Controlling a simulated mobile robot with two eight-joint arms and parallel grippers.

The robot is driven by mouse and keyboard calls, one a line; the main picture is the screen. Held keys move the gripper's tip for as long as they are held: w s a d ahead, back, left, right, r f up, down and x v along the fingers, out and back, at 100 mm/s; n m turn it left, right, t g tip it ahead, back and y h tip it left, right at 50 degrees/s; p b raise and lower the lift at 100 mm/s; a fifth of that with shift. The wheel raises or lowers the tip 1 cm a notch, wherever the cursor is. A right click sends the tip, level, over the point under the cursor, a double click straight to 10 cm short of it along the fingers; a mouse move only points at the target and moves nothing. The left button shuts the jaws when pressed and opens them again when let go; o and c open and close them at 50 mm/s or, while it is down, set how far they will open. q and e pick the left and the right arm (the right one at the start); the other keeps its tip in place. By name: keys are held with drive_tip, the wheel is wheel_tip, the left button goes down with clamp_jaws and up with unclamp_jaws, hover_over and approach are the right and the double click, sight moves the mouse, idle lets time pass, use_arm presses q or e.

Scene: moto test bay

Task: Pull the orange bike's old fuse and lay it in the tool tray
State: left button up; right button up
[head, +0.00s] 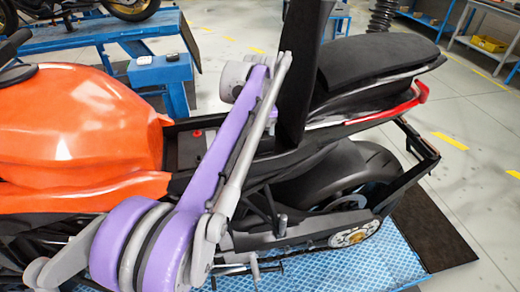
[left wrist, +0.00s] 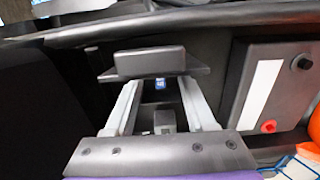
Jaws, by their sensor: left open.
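The orange bike (head: 75,135) stands with a black panel (head: 305,75) raised over its open under-seat bay. A small blue fuse (left wrist: 160,84) shows deep in the bay, in the left wrist view. My left gripper (left wrist: 156,88) is open, with its pale fingers on either side of the fuse and a gap on both sides. Whether the fingertips reach its depth is unclear. In the head view my purple arm hides this gripper and the fuse. I cannot make out the tool tray for certain. My right gripper is in neither view.
A battery (left wrist: 265,90) with a white stripe and red terminal sits right of the gripper. A dark ledge (left wrist: 150,62) lies just beyond the fingertips. A blue stand (head: 160,72) with small grey items is behind the bike. A blue lift (head: 345,268) lies below.

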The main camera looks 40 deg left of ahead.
use_arm(q)
drive_tip(key=shift+p, duration=0.5)
idle(0.7)
clamp_jaws()
drive_tip(key=shift+r, duration=0.2)
idle(1.4)
drive_tip(key=shift+r+p, duration=2.55)
drive_tip(key=shift+r, duration=0.3)
